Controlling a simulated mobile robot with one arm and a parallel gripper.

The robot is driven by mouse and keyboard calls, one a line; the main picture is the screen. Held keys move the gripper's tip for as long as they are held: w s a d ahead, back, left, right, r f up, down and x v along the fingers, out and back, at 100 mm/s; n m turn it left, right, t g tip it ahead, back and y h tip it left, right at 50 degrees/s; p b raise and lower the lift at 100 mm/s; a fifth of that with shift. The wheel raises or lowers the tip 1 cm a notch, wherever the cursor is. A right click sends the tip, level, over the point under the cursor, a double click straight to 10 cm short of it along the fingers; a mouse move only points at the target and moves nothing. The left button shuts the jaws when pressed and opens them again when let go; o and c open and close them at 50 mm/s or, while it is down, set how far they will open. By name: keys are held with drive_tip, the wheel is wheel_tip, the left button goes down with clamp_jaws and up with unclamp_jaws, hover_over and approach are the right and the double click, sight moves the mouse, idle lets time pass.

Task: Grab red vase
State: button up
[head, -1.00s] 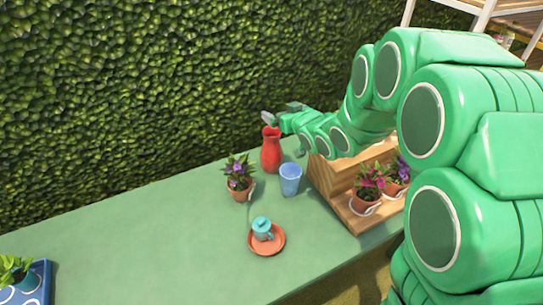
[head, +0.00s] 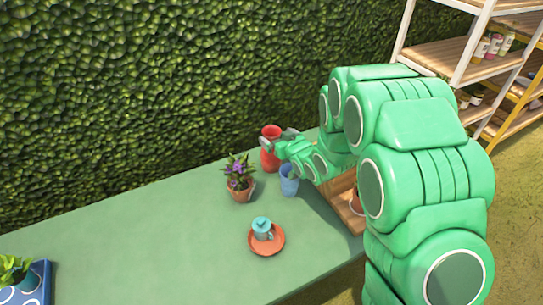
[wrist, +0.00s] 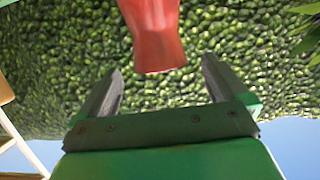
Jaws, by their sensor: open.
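The red vase (head: 268,157) stands upright near the back edge of the green table (head: 150,245), by the hedge. My gripper (head: 278,138) is at the vase's upper part, coming from the right, with one finger overlapping the vase in the head view. In the wrist view the vase (wrist: 153,35) hangs from the top of the picture, its rim end between the lines of the two spread fingers. My open gripper (wrist: 161,66) shows a gap on either side of the vase. I cannot tell how deep the vase sits between the fingers.
A blue cup (head: 289,180) stands close in front of the vase, below my arm. A potted purple flower (head: 239,180) is to its left. A teal cup (head: 262,228) on an orange saucer (head: 277,245) sits nearer. A wooden stand (head: 338,205) is partly hidden by my arm.

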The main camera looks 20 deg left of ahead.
sight(268, 130)
drive_tip(key=shift+x, duration=2.55)
drive_tip(key=shift+f, duration=0.1)
drive_tip(key=c, duration=1.8)
